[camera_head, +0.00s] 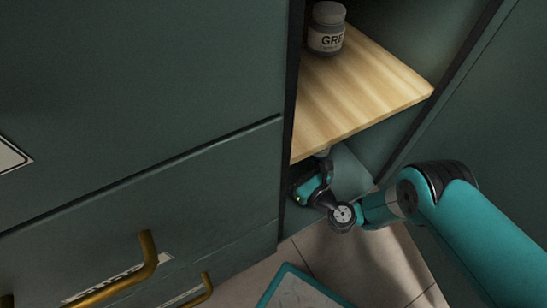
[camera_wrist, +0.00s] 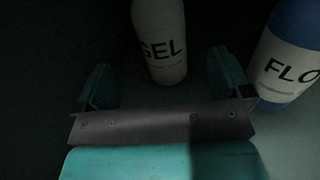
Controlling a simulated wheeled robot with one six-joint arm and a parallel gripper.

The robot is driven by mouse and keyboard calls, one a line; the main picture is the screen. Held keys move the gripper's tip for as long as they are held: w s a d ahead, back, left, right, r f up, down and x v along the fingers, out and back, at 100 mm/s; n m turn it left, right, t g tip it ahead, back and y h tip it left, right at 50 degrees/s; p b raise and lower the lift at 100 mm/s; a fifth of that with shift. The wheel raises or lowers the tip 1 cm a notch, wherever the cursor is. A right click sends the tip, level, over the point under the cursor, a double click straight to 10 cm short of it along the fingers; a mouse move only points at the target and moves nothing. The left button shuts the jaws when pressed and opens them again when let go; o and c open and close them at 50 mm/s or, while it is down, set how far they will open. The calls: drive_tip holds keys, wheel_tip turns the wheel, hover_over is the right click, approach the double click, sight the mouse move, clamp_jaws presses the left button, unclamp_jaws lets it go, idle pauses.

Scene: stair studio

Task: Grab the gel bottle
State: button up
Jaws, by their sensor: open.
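The gel bottle (camera_wrist: 160,40) is pale, with dark letters "GEL", and stands in the dark in the wrist view, its top cut off by the frame. My gripper (camera_wrist: 160,82) is open, with one teal finger on each side of the bottle's line. The bottle is ahead of the gripper's palm, roughly between the fingertips; I cannot tell whether either finger touches it. In the head view, my wrist reaches into the lower compartment under a wooden shelf, which hides the fingers. The gel bottle cannot be made out there.
A blue and white bottle marked "FLO" (camera_wrist: 284,58) stands close to the right finger. The wooden shelf (camera_head: 355,95) lies above my wrist and carries a grey jar (camera_head: 327,30). Green cabinet fronts with brass handles (camera_head: 150,255) are at left.

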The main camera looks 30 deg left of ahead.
drive_tip(key=b+x, duration=0.2)
drive_tip(key=x, duration=0.1)
drive_tip(key=shift+w+a, duration=0.1)
drive_tip(key=shift+a, duration=0.15)
drive_tip(key=b+x, duration=0.4)
drive_tip(key=shift+w+a+f+b, duration=0.1)
drive_tip(key=shift+a+f+b, duration=0.2)
drive_tip(key=shift+w+a+r, duration=0.1)
drive_tip(key=shift+w+a, duration=0.05)
drive_tip(key=shift+a, duration=0.1)
drive_tip(key=shift+r, duration=0.1)
drive_tip(key=c, duration=1.3)
